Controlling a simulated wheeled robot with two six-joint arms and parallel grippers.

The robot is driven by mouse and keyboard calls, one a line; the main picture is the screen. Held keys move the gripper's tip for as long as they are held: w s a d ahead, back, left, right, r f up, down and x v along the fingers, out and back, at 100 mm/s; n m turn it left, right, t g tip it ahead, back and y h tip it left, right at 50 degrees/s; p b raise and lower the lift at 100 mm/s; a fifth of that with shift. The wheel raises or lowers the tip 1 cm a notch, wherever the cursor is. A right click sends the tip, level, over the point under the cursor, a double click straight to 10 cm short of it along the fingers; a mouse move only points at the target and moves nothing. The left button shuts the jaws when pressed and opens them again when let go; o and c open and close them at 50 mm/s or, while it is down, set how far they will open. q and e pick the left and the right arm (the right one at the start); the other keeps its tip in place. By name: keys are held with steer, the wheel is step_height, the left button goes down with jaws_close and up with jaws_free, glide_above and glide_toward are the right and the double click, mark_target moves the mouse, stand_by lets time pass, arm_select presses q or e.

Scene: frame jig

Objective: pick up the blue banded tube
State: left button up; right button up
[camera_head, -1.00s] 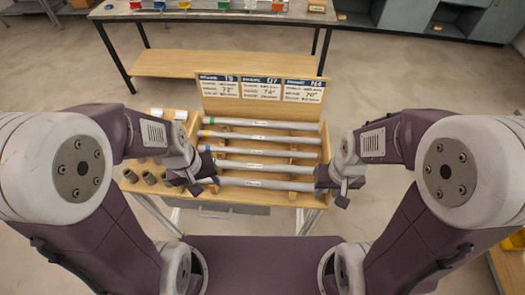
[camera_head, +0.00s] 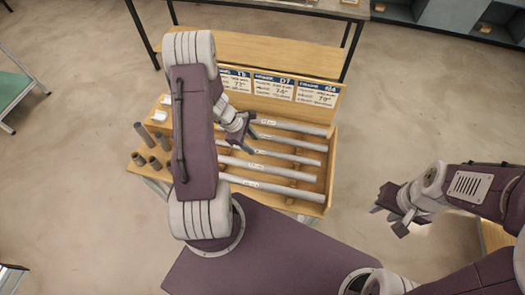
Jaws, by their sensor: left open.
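Several grey tubes lie side by side across the wooden rack. The left ends are behind my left arm, so no coloured band shows now. The third tube from the back (camera_head: 294,157), in the place where the blue band showed earlier, lies in the rack with its right part visible. My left gripper (camera_head: 250,140) is open and empty above the left part of the back tubes, pointing right and down. I cannot tell its height above them. My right gripper (camera_head: 389,220) is open and empty, off to the right of the rack, above the floor.
The wooden rack (camera_head: 331,165) has a back board with several label cards (camera_head: 273,86). Short dark cylinders (camera_head: 146,162) stand at its left end. A table (camera_head: 262,52) stands behind it. A green-topped stool or table (camera_head: 12,90) is far left. Floor around is clear.

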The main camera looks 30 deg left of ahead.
mark_target(260, 150)
arm_select(q)
steer(key=shift+w+d+f, duration=0.25)
steer(key=shift+w+f, duration=0.2)
steer(key=shift+f, duration=0.15)
steer(key=x, duration=0.4)
steer(key=shift+d+f+p, duration=0.1)
steer(key=shift+f+p, duration=0.15)
steer(key=shift+p, duration=0.05)
steer(key=shift+w+d+f, duration=0.1)
steer(key=shift+w+f, duration=0.1)
steer(key=shift+f, duration=0.05)
steer(key=shift+s, duration=0.1)
jaws_close()
